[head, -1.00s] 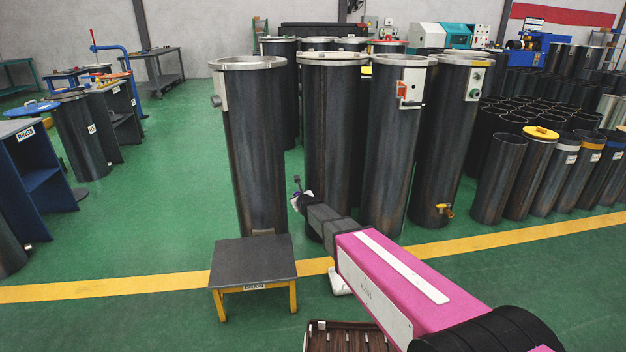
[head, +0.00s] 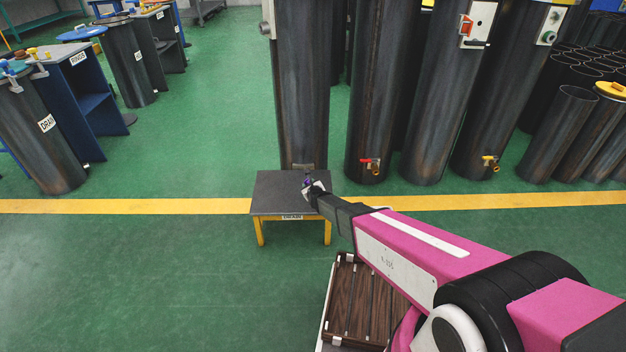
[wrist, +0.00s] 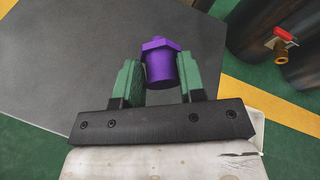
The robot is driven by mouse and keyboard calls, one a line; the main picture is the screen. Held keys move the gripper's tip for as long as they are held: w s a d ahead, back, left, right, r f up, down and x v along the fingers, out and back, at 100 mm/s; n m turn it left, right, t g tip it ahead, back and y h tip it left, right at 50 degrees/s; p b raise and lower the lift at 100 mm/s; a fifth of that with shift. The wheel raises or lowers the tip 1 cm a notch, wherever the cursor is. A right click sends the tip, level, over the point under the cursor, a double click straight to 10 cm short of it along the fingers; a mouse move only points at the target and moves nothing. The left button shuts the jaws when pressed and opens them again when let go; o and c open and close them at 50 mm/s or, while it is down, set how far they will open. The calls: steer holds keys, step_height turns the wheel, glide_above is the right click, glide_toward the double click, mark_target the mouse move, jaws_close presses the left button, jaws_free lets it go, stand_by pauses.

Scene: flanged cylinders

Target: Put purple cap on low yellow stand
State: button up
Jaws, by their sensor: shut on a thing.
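The purple cap (wrist: 160,64) sits between the green pads of my gripper (wrist: 160,80) in the wrist view. My gripper is shut on it. In the head view the cap (head: 307,181) is a small purple spot at my gripper (head: 312,187), over the right part of the low stand. The low yellow stand (head: 278,196) has a dark grey flat top and yellow legs. Its top (wrist: 75,60) fills much of the wrist view behind the cap. I cannot tell whether the cap touches the top.
A tall dark cylinder (head: 302,90) stands right behind the stand. More cylinders stand to the right, one with a red-handled valve (head: 370,164) and one with a yellow-handled valve (head: 490,162). A slatted wooden deck (head: 365,300) lies at the front.

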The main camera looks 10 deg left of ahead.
stand_by(0.4)
steer(key=shift+f, duration=2.9)
steer(key=shift+f, duration=0.1)
steer(key=shift+r, duration=2.05)
steer(key=shift+f, duration=0.15)
steer(key=shift+f, duration=1.8)
